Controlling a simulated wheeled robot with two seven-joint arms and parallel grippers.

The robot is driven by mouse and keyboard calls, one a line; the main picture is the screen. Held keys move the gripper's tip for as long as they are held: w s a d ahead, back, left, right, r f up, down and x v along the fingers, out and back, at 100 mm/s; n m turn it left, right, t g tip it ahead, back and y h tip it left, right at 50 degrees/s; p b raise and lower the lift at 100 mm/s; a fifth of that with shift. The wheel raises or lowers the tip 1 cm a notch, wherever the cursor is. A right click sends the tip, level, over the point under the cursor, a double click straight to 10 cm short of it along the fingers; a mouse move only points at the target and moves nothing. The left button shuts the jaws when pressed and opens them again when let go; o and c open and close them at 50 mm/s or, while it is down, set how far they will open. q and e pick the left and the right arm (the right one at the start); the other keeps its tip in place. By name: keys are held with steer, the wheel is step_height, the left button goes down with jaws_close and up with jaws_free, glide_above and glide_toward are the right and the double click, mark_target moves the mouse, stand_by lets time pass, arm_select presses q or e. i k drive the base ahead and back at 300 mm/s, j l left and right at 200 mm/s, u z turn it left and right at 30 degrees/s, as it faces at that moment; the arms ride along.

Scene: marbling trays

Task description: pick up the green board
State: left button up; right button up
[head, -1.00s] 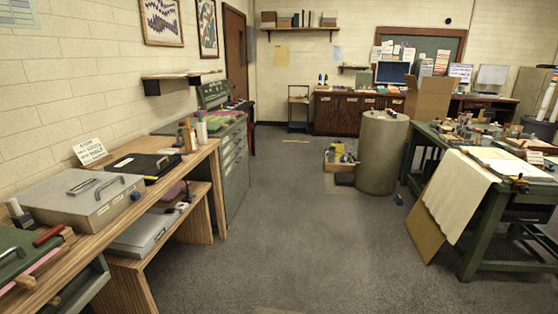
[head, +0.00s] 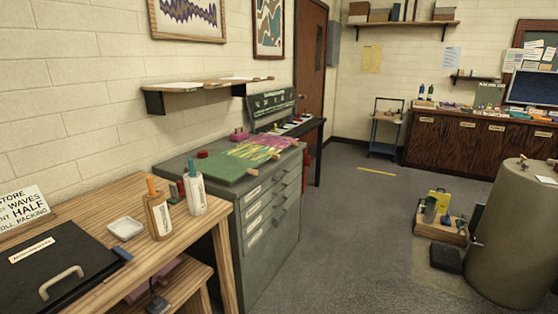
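A flat green board (head: 222,169) lies on top of the grey-green drawer cabinet (head: 262,222), toward its front, with a wooden handle (head: 252,172) at its near right corner. A pink and yellow patterned sheet or board (head: 262,148) lies right behind it; I cannot tell whether they overlap. A darker green upright panel (head: 272,104) with lettering stands behind the cabinet against the wall. Neither of my grippers shows in the head view.
A wooden bench (head: 190,237) at the left holds two bottles (head: 196,193), a white dish (head: 125,228) and a black case (head: 55,265). A wall shelf (head: 200,85) hangs above. A large drum (head: 515,240) and a wooden caddy (head: 440,232) stand right. The floor between is clear.

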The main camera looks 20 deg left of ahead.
mark_target(228, 169)
steer(key=i+u, duration=0.1)
steer(key=i, duration=0.65)
steer(key=i+l+u, duration=0.1)
steer(key=i, duration=0.6)
